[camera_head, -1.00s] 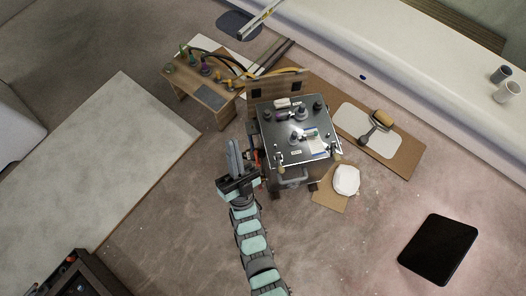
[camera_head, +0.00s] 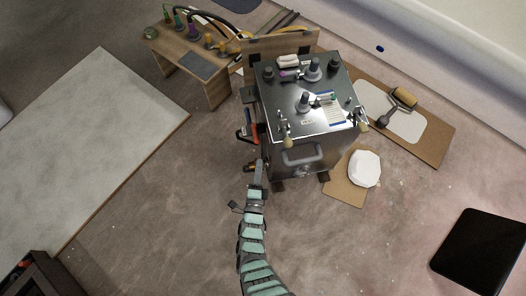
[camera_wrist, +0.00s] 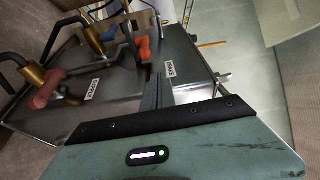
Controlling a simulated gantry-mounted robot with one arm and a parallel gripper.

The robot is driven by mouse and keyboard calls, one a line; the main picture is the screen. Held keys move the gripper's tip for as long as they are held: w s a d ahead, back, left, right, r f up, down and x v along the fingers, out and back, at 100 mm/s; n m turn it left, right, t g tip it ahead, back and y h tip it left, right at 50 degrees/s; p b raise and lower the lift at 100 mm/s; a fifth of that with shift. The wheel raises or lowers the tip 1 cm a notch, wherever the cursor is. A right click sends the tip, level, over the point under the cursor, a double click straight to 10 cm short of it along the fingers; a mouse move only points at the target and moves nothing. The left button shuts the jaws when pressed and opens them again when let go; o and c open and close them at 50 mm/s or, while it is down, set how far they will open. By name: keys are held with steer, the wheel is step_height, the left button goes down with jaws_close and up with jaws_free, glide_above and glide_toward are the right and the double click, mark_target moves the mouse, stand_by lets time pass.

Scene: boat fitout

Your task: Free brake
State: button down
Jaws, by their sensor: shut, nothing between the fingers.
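The metal machine box (camera_head: 305,128) stands in the middle of the head view. Levers on its left side include an orange-red one (camera_head: 243,132). The wrist view shows that side panel (camera_wrist: 120,85) with an orange-red handle (camera_wrist: 143,48) beside a small label that seems to read BRAKE (camera_wrist: 171,69). A duller red handle (camera_wrist: 47,89) on a brass-coloured fitting sits farther left, near a second label (camera_wrist: 92,89). My gripper (camera_head: 259,168) is beside the box's lower left side, shut and empty. Its dark fingers (camera_wrist: 155,92) appear close to the panel; contact cannot be told.
A wooden bench (camera_head: 190,62) with coloured connectors and cables stands behind left. A white block (camera_head: 365,168) on a board lies right of the box, and a roller (camera_head: 405,98) lies behind it. A black slab (camera_head: 482,252) is at right.

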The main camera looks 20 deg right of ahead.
mark_target(255, 134)
step_height(255, 134, down, 2)
steer(key=shift+s+f, duration=0.1)
steer(key=shift+f, duration=0.05)
steer(key=shift+d, duration=0.1)
steer(key=b+x, duration=0.2)
steer(key=x, duration=0.8)
steer(key=shift+f+b, duration=0.15)
steer(key=shift+b, duration=0.25)
steer(key=shift+s+a, duration=0.15)
steer(key=shift+a, duration=0.05)
